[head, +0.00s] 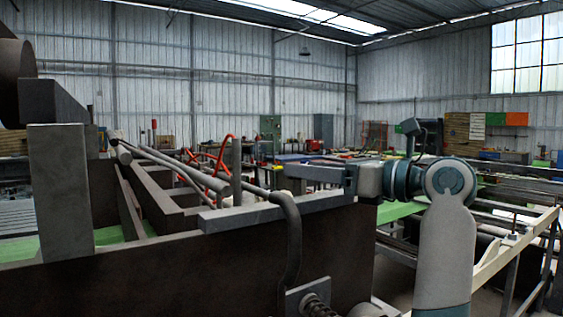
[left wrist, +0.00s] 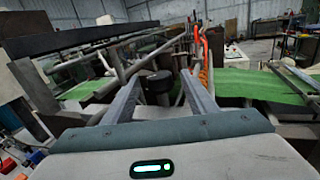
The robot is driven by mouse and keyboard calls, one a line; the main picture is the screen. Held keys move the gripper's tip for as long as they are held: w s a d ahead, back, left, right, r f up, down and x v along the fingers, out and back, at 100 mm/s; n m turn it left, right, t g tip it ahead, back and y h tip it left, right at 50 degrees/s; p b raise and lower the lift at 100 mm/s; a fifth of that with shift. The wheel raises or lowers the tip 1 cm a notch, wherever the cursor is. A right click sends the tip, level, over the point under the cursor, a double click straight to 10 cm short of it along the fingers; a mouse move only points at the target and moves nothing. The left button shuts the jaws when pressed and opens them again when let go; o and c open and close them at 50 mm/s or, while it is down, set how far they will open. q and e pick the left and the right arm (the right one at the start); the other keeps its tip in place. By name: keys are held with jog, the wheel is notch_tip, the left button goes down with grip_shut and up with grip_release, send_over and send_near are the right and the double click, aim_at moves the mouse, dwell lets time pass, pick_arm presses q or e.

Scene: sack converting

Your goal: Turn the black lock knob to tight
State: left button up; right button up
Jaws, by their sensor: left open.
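The black lock knob (left wrist: 159,80) shows in the left wrist view as a dark, short round cap on a post, between the two fingers of my left gripper (left wrist: 161,76). The fingers are apart, one on each side of the knob, and I see no clear contact. In the head view my left gripper (head: 292,173) reaches leftward over the top edge of the dark machine frame (head: 240,255). I cannot pick out the knob there. My right gripper is not in view.
A grey bent bar (head: 290,235) runs down the machine frame's front, close below my gripper. Orange-red tubing (left wrist: 203,58) stands beyond the fingers. Green belt (left wrist: 262,87) lies to the right in the wrist view. A pale rail (head: 510,245) runs at the right of the head view.

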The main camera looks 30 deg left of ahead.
pick_arm(q)
jog(key=a+p, duration=0.1)
jog(key=a, duration=0.6)
jog(key=shift+w+p, duration=0.2)
jog(key=shift+p, duration=0.1)
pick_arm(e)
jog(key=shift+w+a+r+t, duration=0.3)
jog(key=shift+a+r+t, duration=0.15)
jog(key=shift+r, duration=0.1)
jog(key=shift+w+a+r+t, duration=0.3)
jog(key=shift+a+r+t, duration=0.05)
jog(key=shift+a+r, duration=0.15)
pick_arm(q)
jog(key=shift+a, duration=0.1)
jog(key=c, duration=1.1)
